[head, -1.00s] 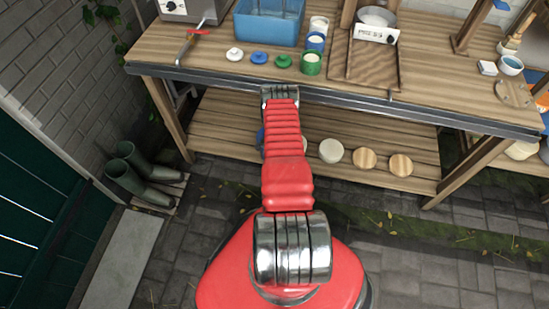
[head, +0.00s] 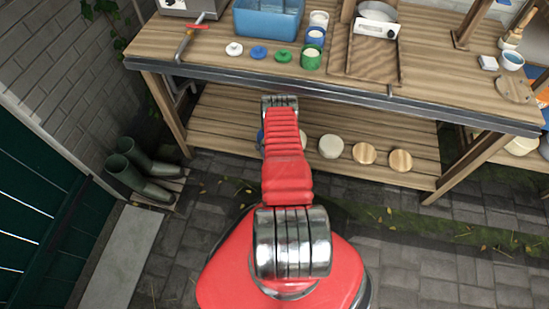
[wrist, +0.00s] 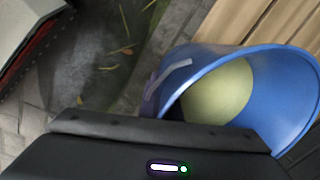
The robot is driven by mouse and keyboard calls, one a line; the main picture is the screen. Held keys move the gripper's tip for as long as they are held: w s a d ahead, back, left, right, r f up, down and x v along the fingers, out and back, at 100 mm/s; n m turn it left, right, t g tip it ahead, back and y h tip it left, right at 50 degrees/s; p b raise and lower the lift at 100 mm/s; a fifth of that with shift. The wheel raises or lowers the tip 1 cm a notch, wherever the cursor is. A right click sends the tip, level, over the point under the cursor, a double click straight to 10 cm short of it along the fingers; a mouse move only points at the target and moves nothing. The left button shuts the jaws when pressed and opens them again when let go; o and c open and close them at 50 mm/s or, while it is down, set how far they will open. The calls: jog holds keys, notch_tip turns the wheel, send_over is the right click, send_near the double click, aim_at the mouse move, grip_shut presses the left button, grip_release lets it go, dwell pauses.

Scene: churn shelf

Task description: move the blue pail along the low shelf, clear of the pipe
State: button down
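The blue pail (wrist: 281,126) fills the right of the wrist view, with its rim towards the camera and a pale yellow-green round surface inside. A light grey strip lies across its left side. In the head view only a sliver of blue (head: 260,138) shows left of my red arm, on the low shelf (head: 225,122); the arm hides the rest. My gripper's dark body crosses the bottom of the wrist view and overlaps the pail's lower rim. Its fingertips are not visible, so I cannot tell whether it touches or holds the pail. I cannot make out the pipe.
On the low shelf, right of my arm, stand a cream round thing (head: 331,146) and two wooden discs (head: 364,153) (head: 400,161). The worktop (head: 440,75) overhangs the shelf. Green boots (head: 146,172) stand at the left. Paving in front is open.

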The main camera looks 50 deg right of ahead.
jog(key=shift+w+d+f, duration=0.1)
jog(key=shift+d+f, duration=0.05)
jog(key=shift+f, duration=0.85)
jog(key=shift+f, duration=0.1)
jog(key=c, duration=2.3)
grip_release()
jog(key=o, duration=0.3)
jog(key=shift+s+a+r, duration=0.2)
jog(key=shift+r, duration=1.8)
jog(key=shift+s+a+r, duration=0.15)
jog(key=shift+r, duration=1.85)
jog(key=shift+s+a+r, duration=0.2)
jog(key=shift+r, duration=1.8)
